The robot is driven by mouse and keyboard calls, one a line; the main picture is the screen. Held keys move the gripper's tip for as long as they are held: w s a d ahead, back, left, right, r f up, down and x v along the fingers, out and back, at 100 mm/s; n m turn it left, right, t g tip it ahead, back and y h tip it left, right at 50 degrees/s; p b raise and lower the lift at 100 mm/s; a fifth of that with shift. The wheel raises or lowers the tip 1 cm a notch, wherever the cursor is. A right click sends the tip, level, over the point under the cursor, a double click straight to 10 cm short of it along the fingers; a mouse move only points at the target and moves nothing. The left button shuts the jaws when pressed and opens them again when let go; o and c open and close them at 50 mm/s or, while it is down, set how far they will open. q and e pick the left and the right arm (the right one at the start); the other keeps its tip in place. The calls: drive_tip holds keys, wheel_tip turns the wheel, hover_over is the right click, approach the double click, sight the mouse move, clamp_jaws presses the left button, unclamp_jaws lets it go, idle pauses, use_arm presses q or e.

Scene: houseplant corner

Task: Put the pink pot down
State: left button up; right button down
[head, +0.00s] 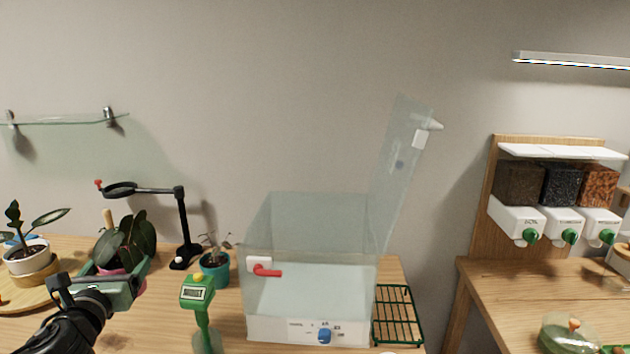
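The pink pot (142,288) holds a plant with broad dark green leaves (127,245) and stands at the left of the wooden table. My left gripper (115,272) reaches in from the lower left. Its fingers lie on either side of the pot and appear closed on it. The gripper body hides most of the pot, including its base, so I cannot tell whether it touches the table. The pot looks roughly upright. My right gripper is not in view.
A black magnifier stand (183,225) and a teal pot (214,268) are close on the right. A green meter (197,292) stands in front, beside a clear open-lidded box (310,290). A white pot (27,257) sits on a round wooden board (22,297) at left. A glass shelf (65,120) hangs above.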

use_arm(q)
drive_tip(key=s+d+f+h, duration=0.1)
drive_tip(key=s+d+f, duration=0.3)
drive_tip(key=s, duration=0.5)
drive_tip(key=s+d+f+m+h, duration=0.1)
drive_tip(key=s+d+f, duration=0.4)
drive_tip(key=s+d, duration=0.3)
drive_tip(key=s+d+f, duration=0.4)
drive_tip(key=s+d, duration=0.4)
drive_tip(key=s, duration=0.1)
drive_tip(key=shift+s+d+f+m+h, duration=0.2)
drive_tip(key=shift+s+f+m+h, duration=0.1)
drive_tip(key=shift+s+h, duration=0.1)
drive_tip(key=shift+a, duration=0.2)
drive_tip(key=shift+d, duration=0.15)
drive_tip(key=shift+w+a, duration=0.1)
drive_tip(key=shift+a, duration=0.1)
